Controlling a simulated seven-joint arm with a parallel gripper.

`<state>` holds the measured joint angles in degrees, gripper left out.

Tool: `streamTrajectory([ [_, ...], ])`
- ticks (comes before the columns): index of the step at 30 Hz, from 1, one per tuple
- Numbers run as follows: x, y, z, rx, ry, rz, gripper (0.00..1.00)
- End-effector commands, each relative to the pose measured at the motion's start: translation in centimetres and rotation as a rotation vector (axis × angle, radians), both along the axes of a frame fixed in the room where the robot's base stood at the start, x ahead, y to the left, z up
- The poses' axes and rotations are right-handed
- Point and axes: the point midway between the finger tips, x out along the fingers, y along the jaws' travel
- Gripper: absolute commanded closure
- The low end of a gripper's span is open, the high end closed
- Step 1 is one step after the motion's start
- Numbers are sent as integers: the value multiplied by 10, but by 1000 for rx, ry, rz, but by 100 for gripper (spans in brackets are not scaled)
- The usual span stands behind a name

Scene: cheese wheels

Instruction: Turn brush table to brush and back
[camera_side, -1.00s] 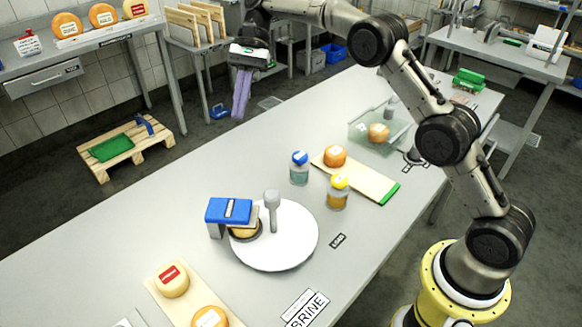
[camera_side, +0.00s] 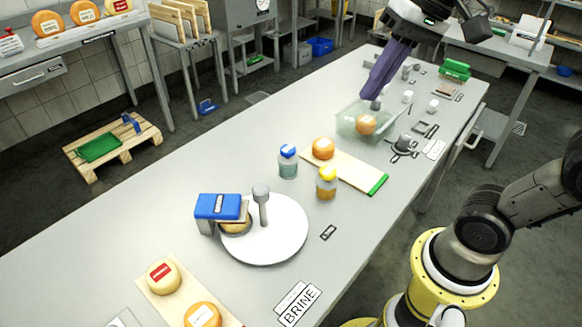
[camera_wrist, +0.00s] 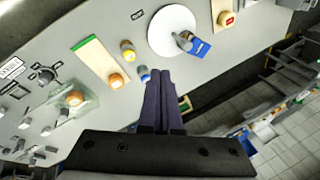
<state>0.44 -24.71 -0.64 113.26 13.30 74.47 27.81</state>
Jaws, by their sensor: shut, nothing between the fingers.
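The white round brush table (camera_side: 277,236) lies on the workbench, with a grey upright knob (camera_side: 262,203) on it. A blue brush block (camera_side: 217,206) stands at its left edge, and a small cheese (camera_side: 236,227) sits on the disc at the block, partly hidden. In the wrist view the white disc (camera_wrist: 163,30) is at the top, with the blue block (camera_wrist: 200,47) at its lower right. My gripper (camera_side: 374,95) has purple fingers, shut and empty, pointing down above the clear tray, well away from the disc. The fingers also show in the wrist view (camera_wrist: 158,74).
A clear tray (camera_side: 345,126) holds an orange cheese (camera_side: 366,123). A blue-capped jar (camera_side: 288,165), a yellow-capped jar (camera_side: 326,186) and a board (camera_side: 354,172) with a cheese stand between tray and disc. Another board (camera_side: 157,290) with cheeses lies at the front left. The bench's left side is clear.

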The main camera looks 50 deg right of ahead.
Motion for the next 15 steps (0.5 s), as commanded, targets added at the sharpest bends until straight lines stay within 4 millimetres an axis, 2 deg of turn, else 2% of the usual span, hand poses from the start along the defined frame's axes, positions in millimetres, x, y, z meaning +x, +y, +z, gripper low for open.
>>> streamTrajectory([
  [1, -18, -5, -11, -39, -39, 30, 100],
  [3, -38, -14, -31, -103, -90, 81, 100],
  [7, -64, -30, -72, -230, -161, 192, 100],
  [12, -71, -45, -115, -366, -181, 351, 100],
  [15, -62, -48, -111, -413, -228, 409, 100],
])
